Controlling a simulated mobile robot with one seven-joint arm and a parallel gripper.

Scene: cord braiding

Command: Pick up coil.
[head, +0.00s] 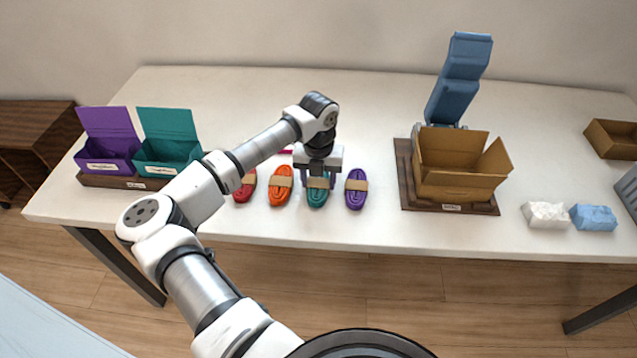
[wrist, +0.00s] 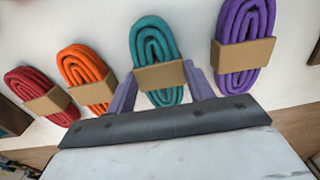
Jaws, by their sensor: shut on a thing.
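Several coils of cord with tan paper bands lie in a row on the white table: red (head: 245,187), orange (head: 280,186), teal (head: 317,192) and purple (head: 356,189). My gripper (wrist: 158,84) is shut on the teal coil, its purple fingers on either side of the band. In the wrist view the teal coil (wrist: 153,42) sits between the fingers, with the purple coil (wrist: 243,38) close on the right and the orange coil (wrist: 84,68) on the left. I cannot tell whether the teal coil is clear of the table.
A purple box (head: 107,150) and a teal box (head: 168,152), both lidded and open, stand at the left. An open cardboard box (head: 455,184) stands on a brown tray at the right, before a blue padded stand (head: 459,80). White (head: 546,215) and blue (head: 593,218) packets lie front right.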

